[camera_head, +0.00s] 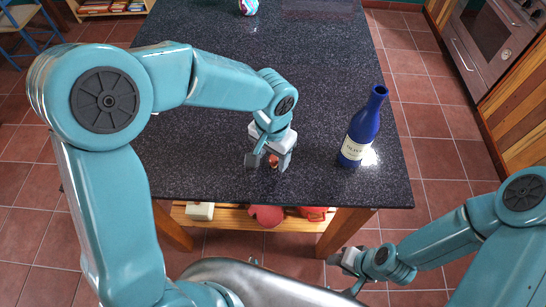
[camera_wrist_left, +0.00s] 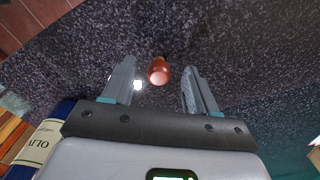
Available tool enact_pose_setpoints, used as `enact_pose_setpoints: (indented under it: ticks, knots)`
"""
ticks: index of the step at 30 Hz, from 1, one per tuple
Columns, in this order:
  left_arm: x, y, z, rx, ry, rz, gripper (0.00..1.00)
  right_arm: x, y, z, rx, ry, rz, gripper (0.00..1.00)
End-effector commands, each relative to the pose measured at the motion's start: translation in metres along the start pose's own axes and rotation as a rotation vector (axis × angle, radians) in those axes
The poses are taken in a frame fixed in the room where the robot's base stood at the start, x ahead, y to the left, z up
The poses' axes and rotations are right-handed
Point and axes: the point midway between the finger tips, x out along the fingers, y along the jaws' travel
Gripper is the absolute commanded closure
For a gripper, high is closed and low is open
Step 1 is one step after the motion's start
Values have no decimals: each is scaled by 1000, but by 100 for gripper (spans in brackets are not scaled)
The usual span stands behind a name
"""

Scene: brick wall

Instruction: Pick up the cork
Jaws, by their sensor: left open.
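The cork (camera_wrist_left: 158,71) is a small reddish-brown piece on the dark speckled counter. In the left wrist view it lies between and slightly beyond the fingertips of my left gripper (camera_wrist_left: 160,80), which is open and does not visibly touch it. In the head view the cork (camera_head: 273,160) shows only in part between the fingers of my left gripper (camera_head: 268,163), low over the counter near its front edge. My right gripper (camera_head: 345,258) is in front of and below the counter's front edge; its fingers are too small to read.
A blue bottle (camera_head: 362,130) with a pale label stands upright on the counter (camera_head: 215,130) to the right of my left gripper. A patterned object (camera_head: 248,7) sits at the far end. Red items (camera_head: 266,215) lie on the shelf below. The counter's middle is clear.

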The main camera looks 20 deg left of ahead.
Motion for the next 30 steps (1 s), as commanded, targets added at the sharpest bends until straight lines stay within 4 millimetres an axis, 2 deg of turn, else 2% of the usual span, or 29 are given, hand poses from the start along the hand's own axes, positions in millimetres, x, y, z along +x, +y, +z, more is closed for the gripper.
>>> enact_pose_setpoints:
  ticks: [5, 12, 13, 15, 18, 30]
  knots:
    - [22, -1, -1, 0, -2, 0, 42, -4, -1, 0, 0, 1, 0, 53]
    - [24, -1, -2, 0, 1, 0, 42, -4, -1, 0, 0, 0, 0, 53]
    - [24, -1, -2, 0, 1, 0, 49, -4, -1, 0, 0, 0, 0, 53]
    - [24, -1, -2, 0, 1, 0, 71, -4, -1, 0, 0, 0, 0, 53]
    - [24, -1, -2, 0, 1, 0, 100, -4, -1, 0, 0, 0, 0, 53]
    - [20, -1, -2, 0, 2, -1, 100, -3, -1, 0, 0, 0, 0, 53]
